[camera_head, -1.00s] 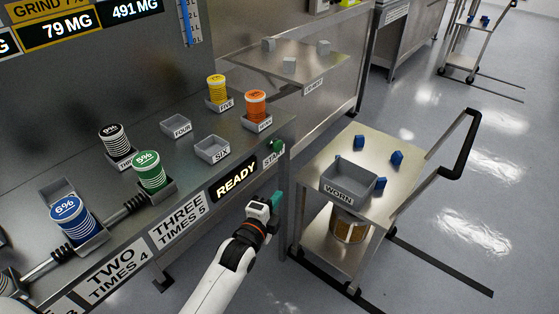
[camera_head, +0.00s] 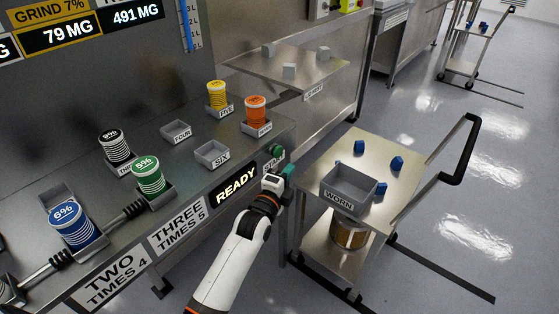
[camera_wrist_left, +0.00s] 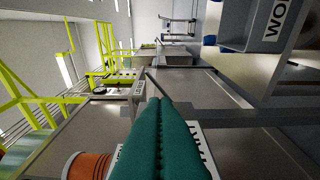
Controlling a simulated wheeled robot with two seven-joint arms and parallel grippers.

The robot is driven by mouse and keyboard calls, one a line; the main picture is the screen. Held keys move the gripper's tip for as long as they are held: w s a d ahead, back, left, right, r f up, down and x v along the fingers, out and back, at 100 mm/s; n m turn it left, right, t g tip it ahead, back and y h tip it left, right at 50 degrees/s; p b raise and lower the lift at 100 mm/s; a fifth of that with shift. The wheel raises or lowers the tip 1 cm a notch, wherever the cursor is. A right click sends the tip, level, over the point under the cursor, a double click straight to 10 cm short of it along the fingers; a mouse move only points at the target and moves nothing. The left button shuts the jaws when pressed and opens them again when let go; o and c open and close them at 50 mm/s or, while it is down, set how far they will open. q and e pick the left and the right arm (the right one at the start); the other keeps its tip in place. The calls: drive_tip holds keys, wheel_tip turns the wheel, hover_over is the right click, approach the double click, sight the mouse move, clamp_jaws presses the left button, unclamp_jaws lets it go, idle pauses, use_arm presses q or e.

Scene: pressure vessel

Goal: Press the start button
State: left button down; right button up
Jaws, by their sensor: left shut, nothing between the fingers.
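The green round start button (camera_head: 277,151) is at the right end of the bench's front edge, just above the START label (camera_head: 268,162), which my gripper partly covers. My left gripper (camera_head: 289,171) has teal fingers and is shut and empty. In the head view its fingertips are just below and right of the button; I cannot tell whether they touch it. In the left wrist view the shut fingers (camera_wrist_left: 160,135) point ahead, and the button is not visible there. My right gripper is not in view.
A lit READY panel (camera_head: 237,186) is left of the gripper. An orange jar (camera_head: 255,111) stands behind the button. A metal cart (camera_head: 318,152) with a grey WORN bin (camera_head: 349,196) and several blue blocks stands close on the right. Open floor lies beyond.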

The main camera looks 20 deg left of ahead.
sight(278, 152)
use_arm(q)
drive_tip(key=w+a, duration=0.3)
drive_tip(key=w, duration=0.1)
drive_tip(key=shift+a, duration=0.25)
